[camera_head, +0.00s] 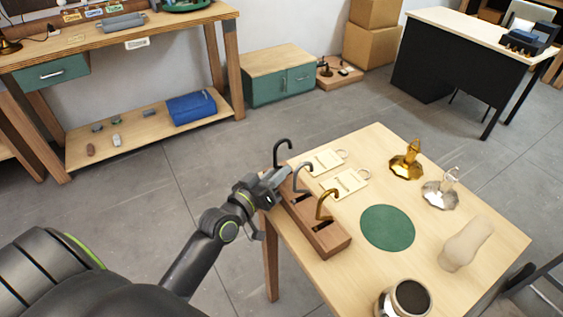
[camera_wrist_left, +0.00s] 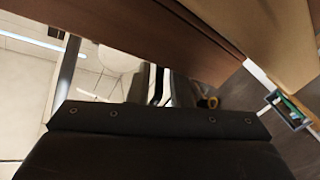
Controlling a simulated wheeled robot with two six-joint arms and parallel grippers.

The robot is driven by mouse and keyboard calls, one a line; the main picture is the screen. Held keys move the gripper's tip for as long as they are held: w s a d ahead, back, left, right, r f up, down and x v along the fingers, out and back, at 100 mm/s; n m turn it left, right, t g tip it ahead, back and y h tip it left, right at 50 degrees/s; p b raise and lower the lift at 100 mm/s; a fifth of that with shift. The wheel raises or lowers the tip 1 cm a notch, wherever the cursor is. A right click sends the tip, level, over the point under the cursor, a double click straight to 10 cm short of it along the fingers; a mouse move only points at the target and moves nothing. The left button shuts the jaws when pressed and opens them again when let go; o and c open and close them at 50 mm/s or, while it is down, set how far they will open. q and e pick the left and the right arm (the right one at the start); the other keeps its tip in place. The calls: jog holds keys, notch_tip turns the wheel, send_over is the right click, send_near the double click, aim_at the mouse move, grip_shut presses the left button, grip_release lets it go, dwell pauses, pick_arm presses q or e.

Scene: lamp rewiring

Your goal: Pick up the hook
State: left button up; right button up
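A wooden rack (camera_head: 325,237) on the table's left side carries three hooks: a black hook (camera_head: 282,150) at the back, a grey hook (camera_head: 301,178) in the middle and a gold hook (camera_head: 326,205) at the front. My left gripper (camera_head: 282,178) reaches in from the left, at the rack's left edge between the black and grey hooks. In the left wrist view its fingers (camera_wrist_left: 160,84) look close together, and a small yellow bit shows to their right. Whether they touch a hook is unclear. My right gripper is not in view.
The table (camera_head: 480,245) also holds two pale tags, a green round mat (camera_head: 387,228), a gold lamp part (camera_head: 406,162), a silver one (camera_head: 440,190), a pale bulb-like form (camera_head: 466,245) and a dark-filled cup (camera_head: 408,298). A workbench stands at back left.

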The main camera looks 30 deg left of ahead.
aim_at(285, 140)
pick_arm(q)
jog(key=shift+w+d, duration=0.25)
jog(key=shift+w, duration=0.95)
grip_shut()
notch_tip(285, 140, up, 10)
jog(key=p, duration=0.3)
